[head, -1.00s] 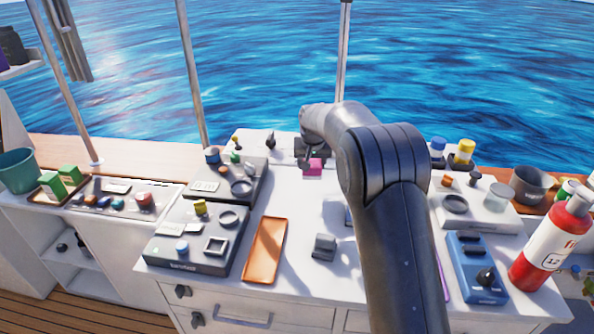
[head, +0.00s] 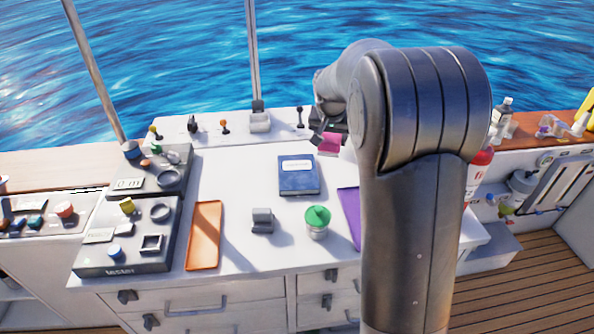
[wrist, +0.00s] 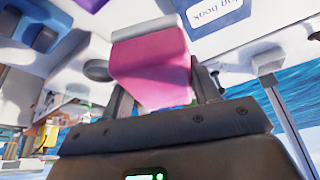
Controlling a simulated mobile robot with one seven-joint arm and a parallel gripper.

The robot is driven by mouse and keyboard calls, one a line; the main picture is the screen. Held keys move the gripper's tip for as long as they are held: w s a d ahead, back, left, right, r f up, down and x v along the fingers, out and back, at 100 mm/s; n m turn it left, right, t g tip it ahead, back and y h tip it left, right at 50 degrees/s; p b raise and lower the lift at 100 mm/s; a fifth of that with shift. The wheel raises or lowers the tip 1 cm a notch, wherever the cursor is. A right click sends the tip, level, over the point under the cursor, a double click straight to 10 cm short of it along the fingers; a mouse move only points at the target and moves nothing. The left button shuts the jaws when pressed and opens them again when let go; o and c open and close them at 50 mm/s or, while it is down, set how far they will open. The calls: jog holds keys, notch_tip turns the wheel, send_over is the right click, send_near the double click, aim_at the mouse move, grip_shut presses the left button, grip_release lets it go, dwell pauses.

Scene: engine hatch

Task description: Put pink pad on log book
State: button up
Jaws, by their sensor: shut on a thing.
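The pink pad (head: 329,142) is held in my gripper (head: 318,137), raised near the back of the white counter. In the wrist view the pink pad (wrist: 150,68) sits between the fingers of my gripper (wrist: 165,92), which is shut on it. The log book (head: 298,175) is a dark blue book with a white label, lying flat on the counter. In the head view the pad is to the right of and behind the book, apart from it. The log book's labelled corner (wrist: 212,14) also shows at the top of the wrist view. My arm hides part of the counter's right side.
A green-topped jar (head: 317,222) and a grey clamp-like block (head: 263,221) stand in front of the log book. A purple sheet (head: 350,215) lies to the right. An orange tray (head: 204,236) and dark instrument boxes (head: 125,240) are at left. Levers line the back ledge.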

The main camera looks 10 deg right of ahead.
jog(key=shift+s+d, duration=0.5)
jog(key=shift+d, duration=0.15)
jog(key=shift+f, duration=0.15)
send_over(299, 168)
jog(key=s, duration=0.1)
jog(key=f, duration=0.6)
jog(key=shift+s+a+f, duration=0.15)
jog(key=shift+a+f, duration=0.1)
jog(key=shift+f, duration=2.05)
jog(key=shift+f, duration=0.15)
jog(key=o, duration=1)
